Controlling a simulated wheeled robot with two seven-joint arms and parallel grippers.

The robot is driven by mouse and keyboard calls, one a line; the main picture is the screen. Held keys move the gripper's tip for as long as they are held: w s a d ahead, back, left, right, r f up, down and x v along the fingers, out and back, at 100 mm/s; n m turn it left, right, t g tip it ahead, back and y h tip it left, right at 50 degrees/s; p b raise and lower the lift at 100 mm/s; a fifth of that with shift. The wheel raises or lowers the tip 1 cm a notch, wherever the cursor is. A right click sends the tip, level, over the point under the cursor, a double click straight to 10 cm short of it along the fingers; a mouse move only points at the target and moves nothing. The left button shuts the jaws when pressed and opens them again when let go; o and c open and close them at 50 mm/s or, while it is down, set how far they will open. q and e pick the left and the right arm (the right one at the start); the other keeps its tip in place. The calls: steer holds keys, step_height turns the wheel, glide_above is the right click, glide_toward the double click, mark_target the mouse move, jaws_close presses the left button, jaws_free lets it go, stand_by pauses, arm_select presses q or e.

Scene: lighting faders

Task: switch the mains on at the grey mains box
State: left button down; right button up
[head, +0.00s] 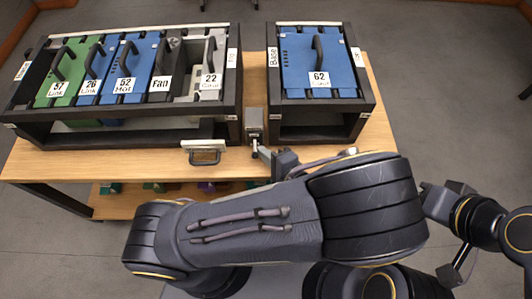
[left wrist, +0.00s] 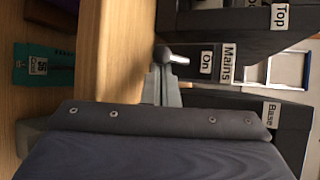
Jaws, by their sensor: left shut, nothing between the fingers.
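The grey mains box (head: 254,121) sits at the table's front between the two black racks. In the left wrist view its labels read "Mains" and "On" (left wrist: 206,63), and a dark rounded lever end (left wrist: 176,58) sticks out beside "On". My left gripper (head: 266,155) is shut and empty, just in front of the box and close to the lever. Its fingers (left wrist: 163,82) show beside the lever in the wrist view; I cannot tell whether they touch it. My right gripper (head: 436,197) is at the right, off the table; its jaws are not clear.
The left rack (head: 120,133) holds a green module, blue modules, "Fan" and a grey module (head: 207,75). The right rack (head: 320,125) holds blue module 62 (head: 318,65). My left arm covers much of the front.

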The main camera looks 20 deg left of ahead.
arm_select(q)
steer(key=shift+r, duration=0.15)
steer(key=shift+s+r+m+g+p, duration=0.15)
steer(key=shift+m+g+p, duration=0.15)
steer(key=shift+g+p, duration=0.25)
step_height(320, 180, up, 2)
steer(key=m+g+h+p, duration=0.1)
steer(key=g+h+p, duration=0.1)
steer(key=g+p, duration=0.1)
steer(key=shift+p, duration=0.8)
steer(key=shift+r+m+g+h+p, duration=0.25)
steer(key=shift+m+g+h+p, duration=0.25)
steer(key=shift+g, duration=0.35)
steer(key=shift+r+g+p, duration=0.1)
steer(key=shift+g+p, duration=0.2)
steer(key=shift+g, duration=0.1)
steer(key=shift+w+r, duration=0.15)
steer(key=shift+w, duration=0.05)
steer(key=shift+r, duration=0.1)
steer(key=shift+a+r+p, duration=0.1)
steer(key=shift+r+p, duration=0.45)
steer(key=shift+r, duration=0.15)
